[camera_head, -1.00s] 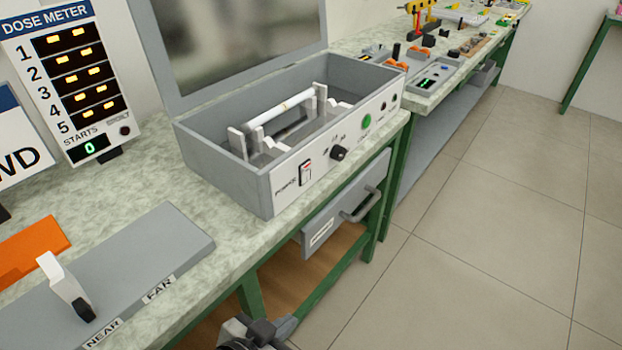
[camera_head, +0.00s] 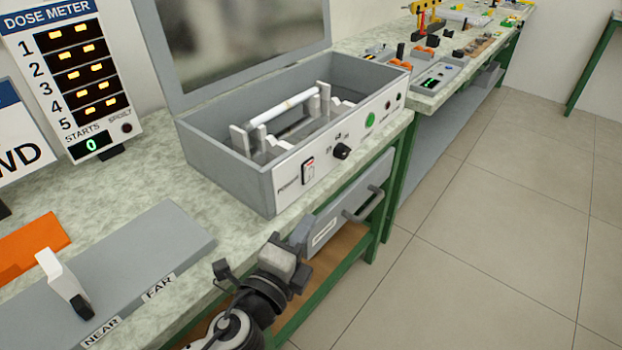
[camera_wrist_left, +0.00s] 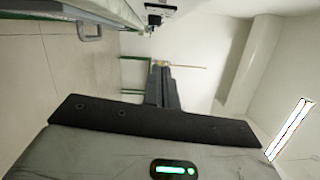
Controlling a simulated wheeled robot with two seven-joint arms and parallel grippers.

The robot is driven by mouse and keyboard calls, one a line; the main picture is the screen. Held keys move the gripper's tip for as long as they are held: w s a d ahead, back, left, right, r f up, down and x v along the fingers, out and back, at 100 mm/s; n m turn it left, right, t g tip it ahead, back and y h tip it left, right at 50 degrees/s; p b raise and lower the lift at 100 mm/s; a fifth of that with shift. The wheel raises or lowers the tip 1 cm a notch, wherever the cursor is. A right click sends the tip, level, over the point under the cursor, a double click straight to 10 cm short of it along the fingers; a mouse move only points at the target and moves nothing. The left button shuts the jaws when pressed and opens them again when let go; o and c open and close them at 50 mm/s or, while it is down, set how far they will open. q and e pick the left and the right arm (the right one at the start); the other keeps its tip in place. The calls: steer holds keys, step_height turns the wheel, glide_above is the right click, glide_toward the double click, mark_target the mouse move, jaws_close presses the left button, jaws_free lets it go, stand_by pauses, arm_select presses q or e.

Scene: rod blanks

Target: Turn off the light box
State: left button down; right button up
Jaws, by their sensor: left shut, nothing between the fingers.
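The light box (camera_head: 232,172) is a grey box with its lid raised, standing on the bench. A white tube (camera_head: 283,106) lies across supports inside it. Its front panel carries a power switch (camera_head: 308,170), a black knob (camera_head: 341,151) and a green button (camera_head: 370,120). The switch position is too small to tell. My left gripper (camera_head: 301,231) is shut and empty, in front of the bench below the power switch, apart from the panel. In the left wrist view its closed fingers (camera_wrist_left: 160,75) point away from the camera. My right gripper is out of view.
A drawer (camera_head: 343,217) with a handle sits under the box, close to my left gripper. A dose meter (camera_head: 75,70) reading 0 stands at left. A grey NEAR/FAR slide (camera_head: 150,260) lies at front left. The floor at right is clear.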

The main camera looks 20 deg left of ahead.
mark_target(309, 172)
arm_select(q)
steer(key=shift+w, duration=0.1)
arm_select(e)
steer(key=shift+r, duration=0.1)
arm_select(q)
steer(key=w+a+p, duration=0.1)
steer(key=w, duration=0.2)
steer(key=w+p, duration=0.1)
steer(key=w, duration=0.3)
steer(key=w+a+p, duration=0.1)
steer(key=w, duration=0.3)
steer(key=shift+a+r, duration=0.35)
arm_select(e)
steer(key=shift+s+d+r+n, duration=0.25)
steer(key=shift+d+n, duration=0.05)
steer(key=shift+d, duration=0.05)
arm_select(q)
steer(key=shift+w, duration=0.1)
